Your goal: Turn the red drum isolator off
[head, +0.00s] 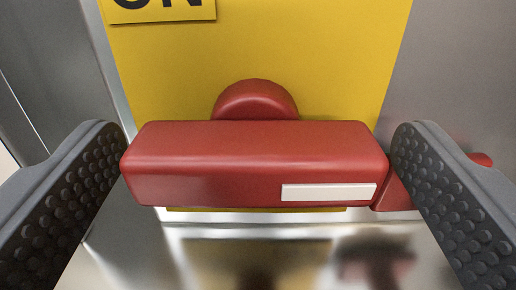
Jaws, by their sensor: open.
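The red drum isolator's handle (240,150) is a thick red bar that lies level across the middle of the head view. A white strip (328,192) sits near its right end. A round red hub (256,100) shows behind it, against a yellow plate (300,45). My gripper (258,155) is open, with one dark studded finger close to each end of the bar. Both fingertips look very near the ends; I cannot tell whether they touch.
A yellow label (160,12) at the top left reads "ON", partly cut off. Grey metal panel surrounds the yellow plate. A shiny surface (200,240) below shows blurred reflections. Another red part (395,195) shows behind the right finger, mostly hidden.

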